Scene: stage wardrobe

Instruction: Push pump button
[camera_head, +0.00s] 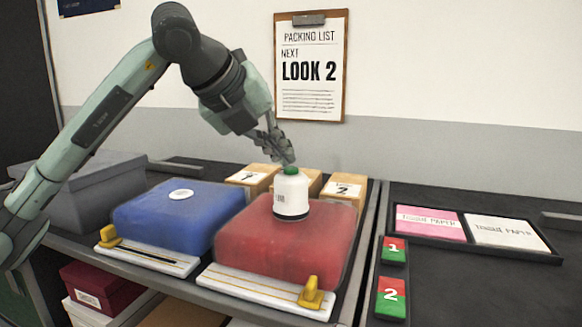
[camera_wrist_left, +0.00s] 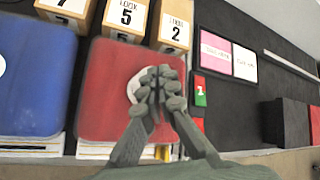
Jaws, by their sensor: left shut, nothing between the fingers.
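A white pump (camera_head: 291,196) with a green button (camera_head: 291,170) on top stands upright on the red bag (camera_head: 270,241). My left gripper (camera_head: 288,157) is shut and empty, pointing down with its fingertips at the green button. I cannot tell whether they touch it. In the left wrist view the shut fingers (camera_wrist_left: 160,82) cover most of the pump, and only part of its white body (camera_wrist_left: 134,88) shows beside them on the red bag (camera_wrist_left: 106,80). The green button is hidden there. My right gripper is in neither view.
A blue bag (camera_head: 180,222) with a white disc lies left of the red one. White slider strips with yellow handles (camera_head: 311,294) lie in front. Cardboard boxes (camera_head: 340,190) stand behind. Tissue paper packs (camera_head: 430,222) and numbered red-green blocks (camera_head: 393,250) are at right.

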